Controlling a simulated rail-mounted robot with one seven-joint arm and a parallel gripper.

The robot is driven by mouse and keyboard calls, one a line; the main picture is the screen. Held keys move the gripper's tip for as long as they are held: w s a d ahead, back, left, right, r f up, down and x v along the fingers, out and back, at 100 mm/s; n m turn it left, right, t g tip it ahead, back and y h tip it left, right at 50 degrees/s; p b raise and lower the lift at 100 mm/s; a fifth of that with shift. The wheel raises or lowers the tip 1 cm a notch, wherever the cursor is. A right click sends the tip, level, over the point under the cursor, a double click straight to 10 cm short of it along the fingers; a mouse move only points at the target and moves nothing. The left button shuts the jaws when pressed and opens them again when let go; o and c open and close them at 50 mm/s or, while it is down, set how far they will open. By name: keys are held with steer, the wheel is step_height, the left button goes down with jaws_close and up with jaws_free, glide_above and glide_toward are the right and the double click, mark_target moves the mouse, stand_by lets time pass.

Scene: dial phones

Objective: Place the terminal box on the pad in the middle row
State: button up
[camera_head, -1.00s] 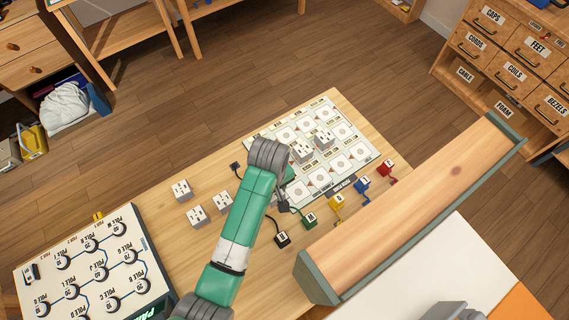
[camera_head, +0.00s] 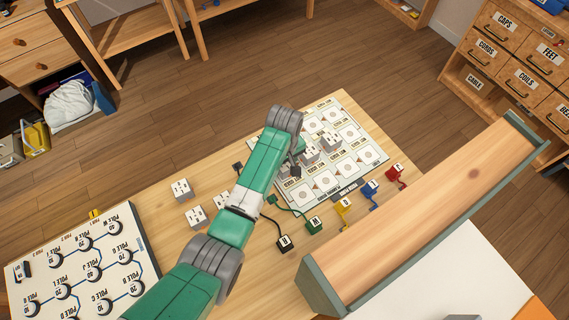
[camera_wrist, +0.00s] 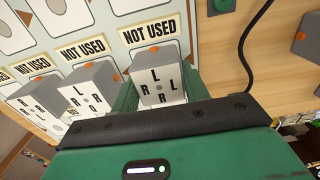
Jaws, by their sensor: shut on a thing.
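In the head view these two boxes (camera_head: 309,155) (camera_head: 330,141) are in the middle row, and my arm hides most of the gripper and the held box.
Several loose grey boxes (camera_head: 181,188) stand on the table left of my arm. A dial panel (camera_head: 85,265) is at left, a long wooden ledge (camera_head: 425,205) at right.

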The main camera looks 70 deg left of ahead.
steer(key=shift+f, duration=0.15)
steer(key=o, duration=1)
step_height(320, 180, up, 12)
steer(key=p, duration=0.3)
steer(key=shift+r, duration=0.2)
